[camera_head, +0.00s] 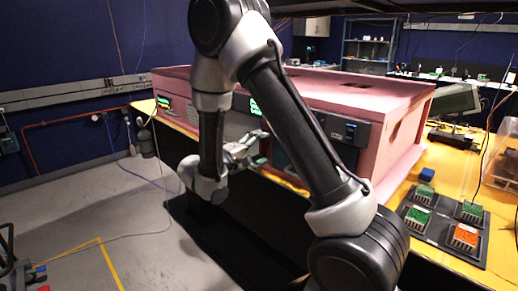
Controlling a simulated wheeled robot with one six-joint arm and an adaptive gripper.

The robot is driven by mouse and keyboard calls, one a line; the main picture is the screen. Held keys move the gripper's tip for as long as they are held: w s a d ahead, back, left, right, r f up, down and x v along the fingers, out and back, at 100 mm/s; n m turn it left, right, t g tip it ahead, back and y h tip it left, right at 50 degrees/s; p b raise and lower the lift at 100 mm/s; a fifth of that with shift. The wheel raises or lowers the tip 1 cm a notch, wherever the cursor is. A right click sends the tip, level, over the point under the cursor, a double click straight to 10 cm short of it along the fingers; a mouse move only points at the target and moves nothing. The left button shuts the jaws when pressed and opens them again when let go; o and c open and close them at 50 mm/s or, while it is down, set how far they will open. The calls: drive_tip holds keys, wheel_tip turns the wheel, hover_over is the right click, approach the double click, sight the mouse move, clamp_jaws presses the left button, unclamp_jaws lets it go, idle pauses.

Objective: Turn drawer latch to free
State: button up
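The pink foam enclosure (395,100) sits on a yellow-topped bench, its dark front panels facing the aisle. A dark panel (352,130) with a small blue-lit module is at the right of the front. My gripper (255,150) is at the middle of the enclosure's front, reached from the left by my wrist. Its fingers are small in view and partly overlap the panel behind, so whether they are apart or closed, or touching anything, is unclear. A small green patch shows by the fingertips. I cannot make out the drawer latch; my arm hides part of the front.
A black tray (410,221) with green and orange blocks lies on the bench at the right.

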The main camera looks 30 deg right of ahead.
drive_tip(key=v, duration=1.2)
idle(0.3)
drive_tip(key=s+d+f+n+g+y, duration=0.2)
drive_tip(key=s+d+g+y, duration=0.15)
drive_tip(key=s, duration=0.25)
drive_tip(key=s+d+f+n+g+y, duration=0.2)
drive_tip(key=s+g+y, duration=0.25)
drive_tip(key=s, duration=0.25)
drive_tip(key=s+d+r+m+t+y, duration=0.3)
drive_tip(key=s+r+y, duration=0.1)
drive_tip(key=r, duration=0.3)
drive_tip(key=s+d+r+m+t+y, duration=0.3)
drive_tip(key=s+r+m+y, duration=0.1)
drive_tip(key=s+r, duration=0.3)
drive_tip(key=shift+d+t+y, duration=0.15)
drive_tip(key=shift+t+y, duration=0.25)
drive_tip(key=shift+y, duration=0.2)
